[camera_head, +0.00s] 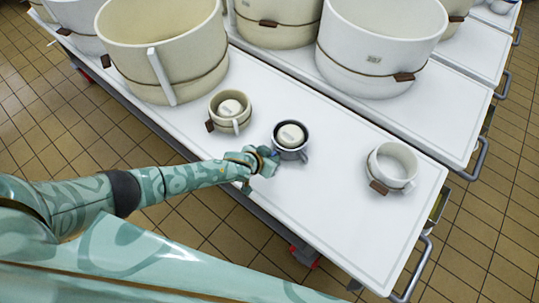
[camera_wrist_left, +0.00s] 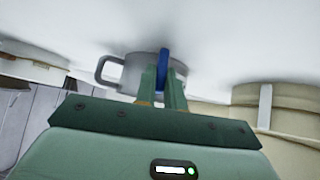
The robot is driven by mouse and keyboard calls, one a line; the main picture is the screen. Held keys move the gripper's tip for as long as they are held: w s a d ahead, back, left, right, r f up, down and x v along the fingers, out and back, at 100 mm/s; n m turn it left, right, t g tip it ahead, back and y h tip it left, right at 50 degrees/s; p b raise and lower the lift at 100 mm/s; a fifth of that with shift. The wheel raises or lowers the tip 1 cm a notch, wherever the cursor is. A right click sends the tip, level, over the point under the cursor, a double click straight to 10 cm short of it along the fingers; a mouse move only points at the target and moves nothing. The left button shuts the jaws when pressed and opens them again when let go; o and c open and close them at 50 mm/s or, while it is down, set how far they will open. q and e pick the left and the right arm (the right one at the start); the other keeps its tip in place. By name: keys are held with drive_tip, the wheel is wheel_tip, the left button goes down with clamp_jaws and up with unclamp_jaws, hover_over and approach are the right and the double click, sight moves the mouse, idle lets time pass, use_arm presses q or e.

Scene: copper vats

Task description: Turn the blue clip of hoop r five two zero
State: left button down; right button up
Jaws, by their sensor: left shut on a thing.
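My left gripper (camera_head: 268,160) is at the pot's left front side. In the left wrist view the gripper's two fingers (camera_wrist_left: 163,88) are closed on the blue clip (camera_wrist_left: 164,57), which stands against the wall of the grey pot (camera_wrist_left: 136,72). The hoop itself is not clear, and I cannot read any number on it. My right gripper is not in view.
A small cream pot (camera_head: 244,117) with a brown clip stands left of the grey pot; a white pot (camera_head: 392,167) with a brown clip stands to the right. Large vats (camera_head: 165,55) line the back. The white tabletop (camera_head: 345,215) is clear at the front right.

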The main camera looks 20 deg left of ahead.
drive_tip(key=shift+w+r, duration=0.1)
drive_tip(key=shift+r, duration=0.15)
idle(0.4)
use_arm(q)
drive_tip(key=c, duration=1.5)
unclamp_jaws()
drive_tip(key=shift+d, duration=0.1)
